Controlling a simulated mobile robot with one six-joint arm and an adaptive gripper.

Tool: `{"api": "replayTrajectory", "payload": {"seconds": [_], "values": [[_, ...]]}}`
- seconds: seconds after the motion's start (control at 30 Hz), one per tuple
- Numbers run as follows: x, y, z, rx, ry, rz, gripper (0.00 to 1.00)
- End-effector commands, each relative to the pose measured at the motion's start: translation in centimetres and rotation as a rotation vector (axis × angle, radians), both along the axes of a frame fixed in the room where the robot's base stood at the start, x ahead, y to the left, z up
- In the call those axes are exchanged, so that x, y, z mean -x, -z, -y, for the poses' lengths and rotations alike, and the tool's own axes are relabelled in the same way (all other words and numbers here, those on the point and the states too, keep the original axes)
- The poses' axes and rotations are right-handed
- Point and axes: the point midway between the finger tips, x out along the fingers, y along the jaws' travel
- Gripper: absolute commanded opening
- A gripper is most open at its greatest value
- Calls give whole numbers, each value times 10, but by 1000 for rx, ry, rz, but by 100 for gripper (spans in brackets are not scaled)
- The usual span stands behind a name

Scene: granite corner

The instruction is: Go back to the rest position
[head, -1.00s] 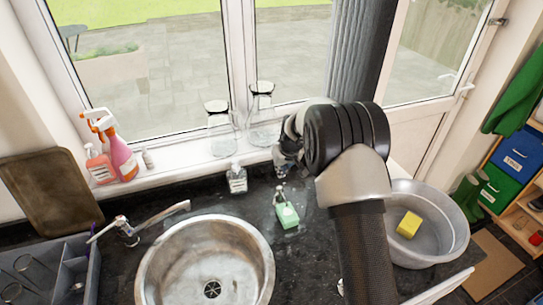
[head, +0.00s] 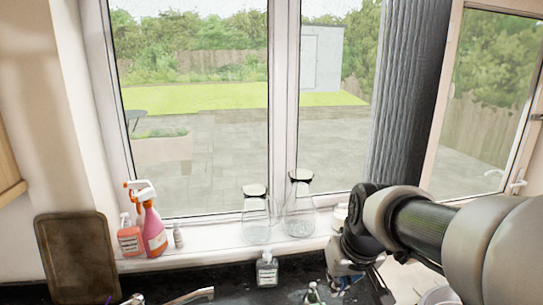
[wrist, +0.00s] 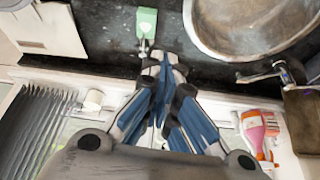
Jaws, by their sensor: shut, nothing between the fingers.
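My gripper (head: 343,283) shows in the head view at the lower right, low over the dark worktop near the window sill, partly hidden by my own arm. In the wrist view its blue fingers (wrist: 162,85) are together with nothing between them. A green and white bottle (wrist: 148,28) lies or stands beyond the fingertips in the wrist view, apart from them; I cannot tell its height below them. The steel sink (wrist: 250,22) is at the top right of that view.
Two glass flasks (head: 299,212) (head: 256,220) and orange-pink spray bottles (head: 152,230) stand on the window sill (head: 215,240). A clear dispenser bottle (head: 267,270) stands before it. A brown board (head: 75,262) leans at the left. A grey curtain (head: 405,90) hangs behind my arm.

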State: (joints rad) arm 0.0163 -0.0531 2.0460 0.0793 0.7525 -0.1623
Motion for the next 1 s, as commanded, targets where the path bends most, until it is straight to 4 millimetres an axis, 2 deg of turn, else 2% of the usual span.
{"api": "replayTrajectory", "payload": {"seconds": [0.03,0.23,0.4,0.5,0.6,0.7,1.0], "values": [[20,-1,0,1,7,6,0],[95,3,1,3,37,7,0],[155,20,4,6,67,9,0],[183,31,5,8,82,10,0],[202,42,6,10,93,8,0],[213,48,7,10,99,8,0],[218,50,7,11,104,7,0]]}}
